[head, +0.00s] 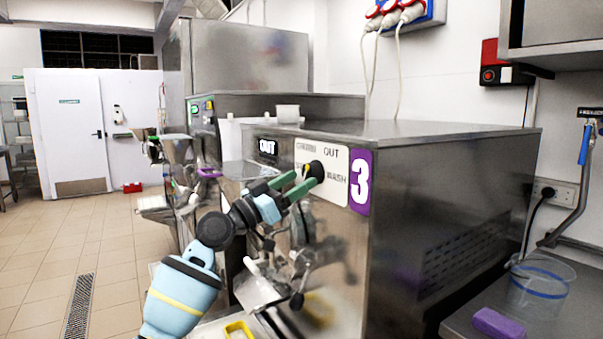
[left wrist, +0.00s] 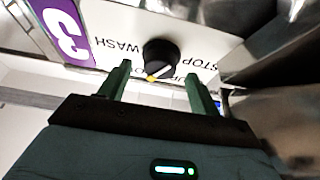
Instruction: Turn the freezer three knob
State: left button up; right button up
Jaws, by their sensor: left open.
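The freezer three knob (head: 315,171) is black and round, on a white label panel (head: 336,186) beside a purple 3 sign (head: 360,183). My left gripper (head: 297,184) has green fingers and is open at the knob in the head view. My right gripper is not in view.
The steel body of freezer three (head: 455,200) fills the right. Levers and a spout (head: 299,299) sit below my left arm. A clear container (head: 540,285) and a purple block (head: 497,323) are on the right-hand counter. Open tiled floor (head: 120,255) lies at the left.

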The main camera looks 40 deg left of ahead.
pick_arm(q)
jog(key=shift+x, duration=0.9)
jog(key=shift+w+d+r, duration=0.1)
jog(key=shift+w+d, duration=0.05)
jog(key=shift+w, duration=0.2)
jog(key=shift+c, duration=0.3)
